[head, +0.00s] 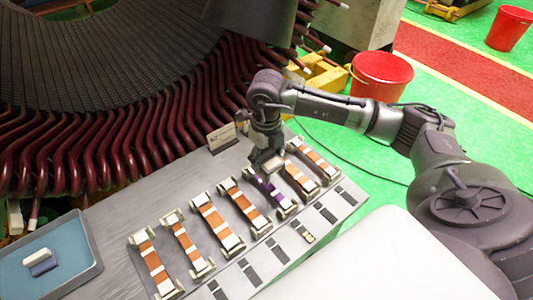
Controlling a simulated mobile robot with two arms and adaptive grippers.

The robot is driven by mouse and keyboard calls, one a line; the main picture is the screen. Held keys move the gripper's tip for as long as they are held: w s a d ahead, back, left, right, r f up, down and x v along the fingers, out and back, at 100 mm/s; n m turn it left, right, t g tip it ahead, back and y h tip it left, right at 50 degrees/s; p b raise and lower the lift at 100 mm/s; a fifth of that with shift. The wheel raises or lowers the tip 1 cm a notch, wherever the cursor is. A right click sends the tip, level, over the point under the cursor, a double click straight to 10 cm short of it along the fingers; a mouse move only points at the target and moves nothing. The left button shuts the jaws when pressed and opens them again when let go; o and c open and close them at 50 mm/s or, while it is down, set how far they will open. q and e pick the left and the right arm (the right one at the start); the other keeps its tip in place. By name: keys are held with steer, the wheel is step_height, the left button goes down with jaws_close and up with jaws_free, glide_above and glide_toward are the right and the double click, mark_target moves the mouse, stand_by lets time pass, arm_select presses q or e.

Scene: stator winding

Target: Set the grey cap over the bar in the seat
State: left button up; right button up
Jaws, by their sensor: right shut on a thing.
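My right gripper (268,163) comes down from the right arm over the row of seats. It is shut on a small pale grey piece, seemingly the grey cap (274,164), above the far end of a bar. Below it a seat (286,208) holds a purple bar (266,186), unlike its orange neighbours. The gripper partly hides the far end of this seat. I cannot tell whether the cap touches the bar. My left gripper is not in view.
Several seats with orange bars (211,217) stand on both sides on the grey table (110,225). Dark marked plates (303,231) line the near edge. A blue tray (75,238) holds two small blocks. The stator coils (60,150) rise behind; a small sign (221,137) stands nearby.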

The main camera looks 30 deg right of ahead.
mark_target(266, 168)
steer(key=shift+f, duration=0.55)
step_height(266, 168, down, 4)
steer(key=shift+r+b, duration=0.25)
steer(key=shift+b, duration=1)
steer(key=shift+r, duration=0.25)
steer(key=shift+f, duration=0.1)
steer(key=shift+f, duration=0.1)
step_height(266, 168, down, 4)
steer(key=b, duration=0.4)
steer(key=shift+f, duration=0.1)
